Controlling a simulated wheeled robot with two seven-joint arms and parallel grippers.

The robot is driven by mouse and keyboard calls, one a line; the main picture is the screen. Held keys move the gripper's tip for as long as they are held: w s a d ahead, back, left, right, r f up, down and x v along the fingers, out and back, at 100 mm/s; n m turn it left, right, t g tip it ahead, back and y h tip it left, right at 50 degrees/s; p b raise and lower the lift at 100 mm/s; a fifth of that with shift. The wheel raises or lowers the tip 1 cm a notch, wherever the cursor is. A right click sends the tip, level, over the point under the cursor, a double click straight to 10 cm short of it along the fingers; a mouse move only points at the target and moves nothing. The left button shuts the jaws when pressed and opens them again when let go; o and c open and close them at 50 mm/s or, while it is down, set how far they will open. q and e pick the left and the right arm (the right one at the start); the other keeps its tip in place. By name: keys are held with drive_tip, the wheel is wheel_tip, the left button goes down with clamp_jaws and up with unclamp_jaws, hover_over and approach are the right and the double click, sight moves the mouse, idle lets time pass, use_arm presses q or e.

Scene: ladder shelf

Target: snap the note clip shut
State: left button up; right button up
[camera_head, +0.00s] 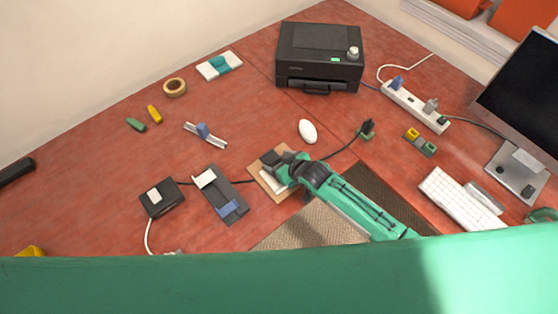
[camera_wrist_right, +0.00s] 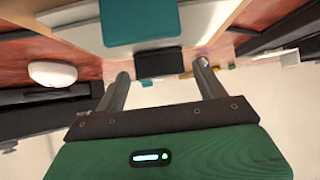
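A brown board (camera_head: 256,178) with pale paper lies on the red desk in the head view, under my right gripper (camera_head: 278,168). I take it to be the note clip; the gripper and arm hide much of it. In the right wrist view, a pale board edge (camera_wrist_right: 75,14) carries a teal piece (camera_wrist_right: 137,20), with a black block (camera_wrist_right: 160,63) below it. My right gripper's fingers (camera_wrist_right: 161,70) are spread apart on either side of the black block. I cannot tell whether they touch it. My left gripper is not in view.
A white mouse (camera_head: 307,131) lies just behind the right gripper. A dark tray (camera_head: 228,205) and black box (camera_head: 161,198) with cable are to the left. A printer (camera_head: 320,55), power strip (camera_head: 415,107) and keyboard (camera_head: 460,198) stand back and right.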

idle(0.3)
drive_tip(key=b+v, duration=0.2)
drive_tip(key=v, duration=1.2)
drive_tip(key=shift+w, duration=0.1)
